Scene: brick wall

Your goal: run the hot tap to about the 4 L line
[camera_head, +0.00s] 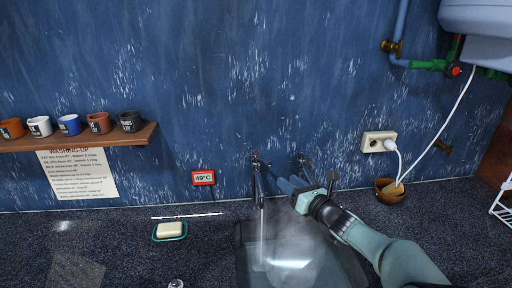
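The left tap (256,178) on the back wall has a small red mark at its top. A thin stream of water (262,226) falls from it into the dark sink (240,262), and pale steam hangs over the basin. I cannot make out any litre lines or the water level. A second tap (302,162) is just to the right, partly behind my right gripper. My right gripper (287,186) reaches in from the lower right, its fingers between the two taps. I cannot tell whether it touches either tap or how far its fingers are apart. My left gripper is out of view.
A red-framed display (203,177) reads about 49 °C. A soap dish (157,238) with soap sits left of the sink. Several mugs stand on a wooden shelf (75,140) above a washing-up notice (77,174). A brown bowl (391,197) and a corded socket (378,141) are at right.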

